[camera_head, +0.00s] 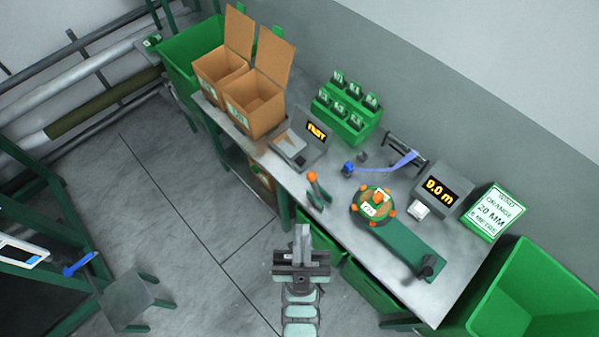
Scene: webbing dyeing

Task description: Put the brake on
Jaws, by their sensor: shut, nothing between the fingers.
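A green winder (415,252) lies along the front right of the grey bench, with a round green and brown reel (373,206) with orange knobs at one end and a black handle (428,268) at the other. A separate lever with an orange tip (312,180) stands up at the bench's front edge, left of the reel. I cannot tell which part is the brake. My gripper (302,232) is shut and empty, in front of the bench, below the orange-tipped lever in the picture and apart from it.
Blue webbing (400,161) runs from a roller stand. A scale (299,143), green bins (346,108) and cardboard boxes (259,104) fill the left. A green crate (541,290) is at right.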

